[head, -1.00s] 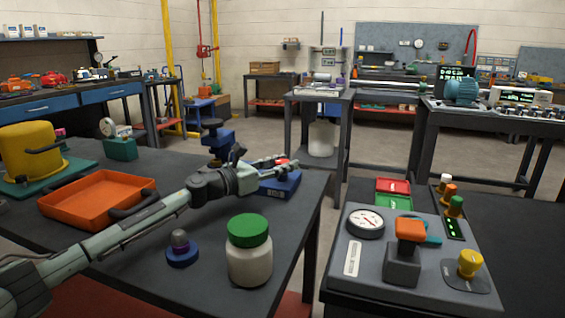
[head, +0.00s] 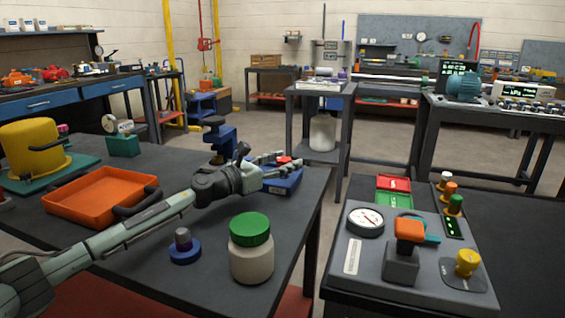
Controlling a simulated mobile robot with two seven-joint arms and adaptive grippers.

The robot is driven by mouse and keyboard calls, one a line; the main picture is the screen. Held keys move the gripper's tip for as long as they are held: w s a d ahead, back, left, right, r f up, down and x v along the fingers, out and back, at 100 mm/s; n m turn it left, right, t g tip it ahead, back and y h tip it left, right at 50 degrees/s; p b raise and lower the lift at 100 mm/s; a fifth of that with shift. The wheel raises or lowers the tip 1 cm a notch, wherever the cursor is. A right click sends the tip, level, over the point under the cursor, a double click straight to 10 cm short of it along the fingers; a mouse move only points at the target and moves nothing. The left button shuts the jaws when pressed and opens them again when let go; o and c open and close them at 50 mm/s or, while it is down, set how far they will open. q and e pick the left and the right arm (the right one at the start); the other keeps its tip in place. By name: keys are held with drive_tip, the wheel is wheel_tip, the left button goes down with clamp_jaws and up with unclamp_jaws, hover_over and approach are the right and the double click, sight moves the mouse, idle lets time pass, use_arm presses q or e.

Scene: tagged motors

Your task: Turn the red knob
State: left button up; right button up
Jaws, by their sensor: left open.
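The red knob (head: 284,160) sits on top of a blue box (head: 285,183) near the right edge of the left table. Only a small part of the knob shows; my gripper's fingers hide some of it. My left gripper (head: 280,164) reaches in from the left, low over the box, with its fingers open and at the knob. I cannot tell whether the fingers touch it. My right gripper is not in view.
On the left table (head: 215,285) are an orange tray (head: 100,195), a white jar with a green lid (head: 251,250), a blue-based knob (head: 184,248) and a blue clamp (head: 222,140). A grey control panel (head: 440,270) stands at the right, across a gap.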

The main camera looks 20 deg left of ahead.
use_arm(q)
drive_tip(key=v, duration=1.2)
drive_tip(key=shift+s+f, duration=0.1)
